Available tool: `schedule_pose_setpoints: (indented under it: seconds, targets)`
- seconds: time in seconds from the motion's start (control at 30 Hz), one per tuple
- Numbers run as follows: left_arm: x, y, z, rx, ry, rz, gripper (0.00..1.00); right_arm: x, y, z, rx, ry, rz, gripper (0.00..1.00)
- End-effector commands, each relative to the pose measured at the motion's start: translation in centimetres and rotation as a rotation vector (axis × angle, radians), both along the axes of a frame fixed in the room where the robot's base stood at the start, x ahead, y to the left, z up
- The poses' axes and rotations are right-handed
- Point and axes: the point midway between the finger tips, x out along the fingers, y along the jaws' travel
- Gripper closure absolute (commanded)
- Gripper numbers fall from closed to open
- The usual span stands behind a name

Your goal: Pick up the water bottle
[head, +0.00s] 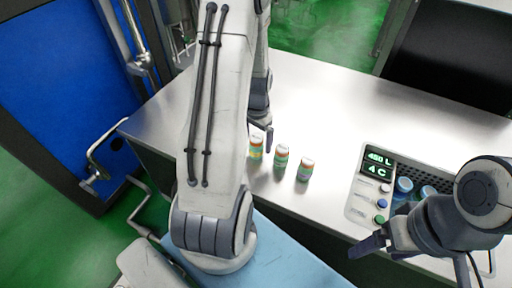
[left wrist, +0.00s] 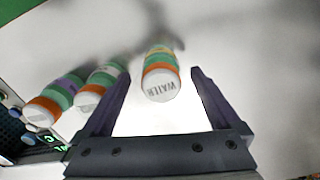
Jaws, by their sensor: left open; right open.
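The water bottle (left wrist: 161,82) has a white cap marked WATER and an orange, green and yellow body. It stands between the two spread fingers of my open left gripper (left wrist: 158,85) in the left wrist view, with space at each side. In the head view the water bottle (head: 256,150) is the leftmost of three on the metal table. My left gripper (head: 262,129) is just above and behind it, partly hidden by my arm. My right gripper (head: 368,243) is open and empty at the lower right, far from the bottle.
Two similar bottles, a middle one (head: 281,157) and a right one (head: 304,170), stand close by in a row. A control panel (head: 373,186) with a green display and buttons is further right on the metal table (head: 330,105). The table behind the bottles is clear.

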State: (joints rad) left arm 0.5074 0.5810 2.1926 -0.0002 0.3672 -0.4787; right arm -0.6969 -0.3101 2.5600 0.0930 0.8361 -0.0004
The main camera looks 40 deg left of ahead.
Motion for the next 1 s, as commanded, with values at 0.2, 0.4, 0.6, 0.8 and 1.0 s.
schedule_pose_setpoints:
  seconds: [0.2, 0.4, 0.6, 0.8, 1.0]
  targets:
    - [0.0, 0.1, -3.4, -0.002, 0.004, 0.001, 0.03, 0.0, 0.0, -0.2, 0.000, 0.000, 0.000, 0.16]
    - [0.0, 0.2, -4.0, 0.000, 0.000, 0.002, 0.03, 0.0, 0.0, -0.2, 0.000, 0.000, 0.000, 0.16]
    - [0.0, 0.2, -3.9, 0.000, 0.000, 0.002, 0.34, 0.0, 0.0, -0.2, 0.000, 0.000, 0.000, 0.16]
    - [0.0, 0.2, -3.9, 0.000, 0.000, 0.002, 1.00, 0.0, 0.0, -0.2, 0.000, 0.000, 0.000, 0.16]
    - [0.0, 0.2, -3.8, 0.000, 0.000, 0.002, 1.00, 0.0, 0.0, -0.2, 0.000, 0.000, 0.000, 0.16]
